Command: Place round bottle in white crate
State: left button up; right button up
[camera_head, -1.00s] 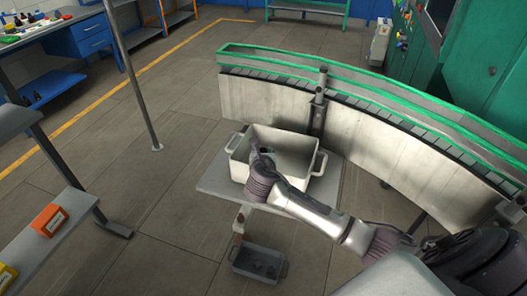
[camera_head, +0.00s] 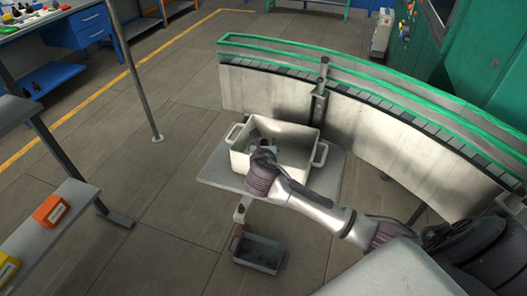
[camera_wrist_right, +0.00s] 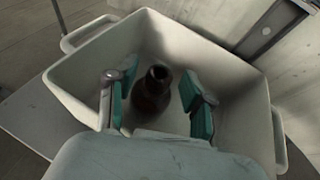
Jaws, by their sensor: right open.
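The white crate (camera_head: 238,160) stands on a small grey table, and its rim also shows in the right wrist view (camera_wrist_right: 75,95). A dark brown round bottle (camera_wrist_right: 153,92) is inside the crate, its open neck facing the wrist camera. My right gripper (camera_wrist_right: 158,100) is open, with its green-padded fingers on either side of the bottle and visible gaps between pads and bottle. In the head view the right gripper (camera_head: 262,140) reaches into the crate and hides what lies beneath it. My left gripper is not in view.
A curved conveyor with green rails (camera_head: 400,95) runs behind the crate. A dark grey bin (camera_head: 258,253) sits below the table's front. A shelf at the left holds an orange box (camera_head: 50,211) and a yellow box (camera_head: 6,268). A thin post (camera_head: 140,85) stands left.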

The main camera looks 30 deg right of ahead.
jog(key=v, duration=1)
jog(key=shift+s, duration=0.25)
jog(key=shift+a, duration=0.1)
